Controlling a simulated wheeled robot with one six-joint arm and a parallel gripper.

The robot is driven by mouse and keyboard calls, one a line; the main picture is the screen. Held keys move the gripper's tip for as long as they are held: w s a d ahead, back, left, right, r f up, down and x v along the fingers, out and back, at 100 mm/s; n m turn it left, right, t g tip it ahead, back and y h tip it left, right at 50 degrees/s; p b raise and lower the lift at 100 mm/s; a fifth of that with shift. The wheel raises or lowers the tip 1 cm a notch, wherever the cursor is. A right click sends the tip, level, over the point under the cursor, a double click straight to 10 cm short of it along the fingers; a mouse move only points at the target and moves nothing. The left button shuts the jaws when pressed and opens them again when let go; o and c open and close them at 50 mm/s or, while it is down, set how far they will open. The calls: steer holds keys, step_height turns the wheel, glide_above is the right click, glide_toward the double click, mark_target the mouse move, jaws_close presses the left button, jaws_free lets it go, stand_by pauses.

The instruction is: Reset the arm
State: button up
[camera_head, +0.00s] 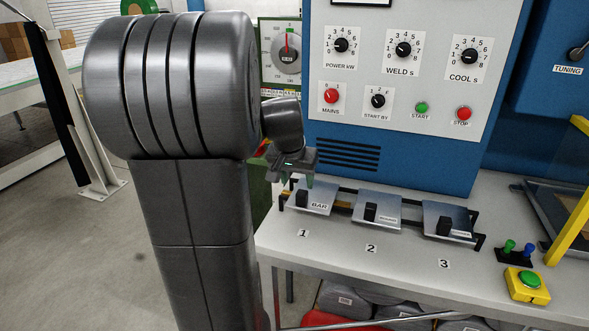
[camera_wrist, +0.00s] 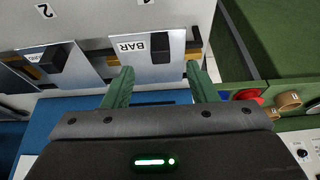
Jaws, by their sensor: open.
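Whether the fingers touch anything is hard to tell, but no object is held.
Plates with black blocks stand at position 2 (camera_head: 377,211) and position 3 (camera_head: 447,222). The blue welder cabinet (camera_head: 400,90) with knobs rises behind. A yellow box with a green button (camera_head: 527,284) is at the bench's right. Open floor (camera_head: 90,260) lies left.

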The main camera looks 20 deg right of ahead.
mark_target(300, 195)
steer(key=shift+v, duration=2.25)
steer(key=x, duration=1.4)
steer(key=shift+p, duration=0.3)
steer(key=shift+r, duration=0.35)
